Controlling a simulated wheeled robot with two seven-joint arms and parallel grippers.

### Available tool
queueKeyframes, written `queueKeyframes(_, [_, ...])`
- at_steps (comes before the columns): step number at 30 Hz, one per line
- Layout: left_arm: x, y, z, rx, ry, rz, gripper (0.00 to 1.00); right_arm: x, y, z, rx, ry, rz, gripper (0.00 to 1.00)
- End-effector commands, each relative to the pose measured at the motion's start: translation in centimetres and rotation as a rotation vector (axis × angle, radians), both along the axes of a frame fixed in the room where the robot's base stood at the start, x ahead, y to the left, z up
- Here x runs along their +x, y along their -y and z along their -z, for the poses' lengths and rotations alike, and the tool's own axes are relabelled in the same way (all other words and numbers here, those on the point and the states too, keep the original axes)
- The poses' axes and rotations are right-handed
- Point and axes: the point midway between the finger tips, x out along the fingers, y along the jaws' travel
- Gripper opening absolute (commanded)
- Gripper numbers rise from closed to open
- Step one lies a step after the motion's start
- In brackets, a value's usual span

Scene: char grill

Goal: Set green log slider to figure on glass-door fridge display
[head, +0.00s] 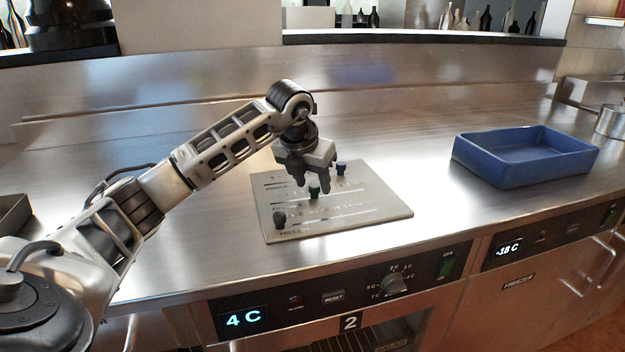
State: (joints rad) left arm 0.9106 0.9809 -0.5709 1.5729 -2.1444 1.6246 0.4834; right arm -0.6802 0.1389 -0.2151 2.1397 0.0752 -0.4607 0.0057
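A flat grey slider panel (385,212) lies on the steel counter, with scale marks too small to read. Its green slider knob (314,193) is on the middle row, left of the panel's centre. A blue knob (341,169) is on the far row and a dark grey knob (280,219) on the near row, at its left end. My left gripper (312,184) points down over the panel with fingers apart, close above or beside the green knob; contact cannot be told. The fridge display (245,319) reads 4 C. My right gripper is out of view.
A blue tray (525,178) stands on the counter at the right. A freezer display (507,249) reads -18 C. The fridge front has a dial (394,285) and a green switch (445,265). The counter between panel and tray is clear.

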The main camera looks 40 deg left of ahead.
Motion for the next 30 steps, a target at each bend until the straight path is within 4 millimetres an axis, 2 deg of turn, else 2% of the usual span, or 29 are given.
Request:
queueKeyframes(8, [0.0, 0.1, 0.0, 0.000, -0.001, 0.002, 0.44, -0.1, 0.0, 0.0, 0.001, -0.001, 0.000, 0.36])
queueKeyframes(13, [-0.5, 0.2, -1.4, 0.001, 0.002, 0.003, 0.44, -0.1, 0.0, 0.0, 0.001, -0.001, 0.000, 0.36])
queueKeyframes(17, [-1.5, 0.3, -3.9, 0.002, 0.005, 0.002, 0.44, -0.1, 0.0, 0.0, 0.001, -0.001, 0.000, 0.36])
queueKeyframes(24, [-3.7, 0.8, -9.5, 0.001, 0.005, 0.002, 0.44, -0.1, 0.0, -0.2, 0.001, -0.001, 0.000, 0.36])
queueKeyframes(30, [-5.2, 1.1, -13.0, 0.001, 0.004, 0.002, 0.44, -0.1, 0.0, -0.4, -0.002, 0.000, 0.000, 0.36])
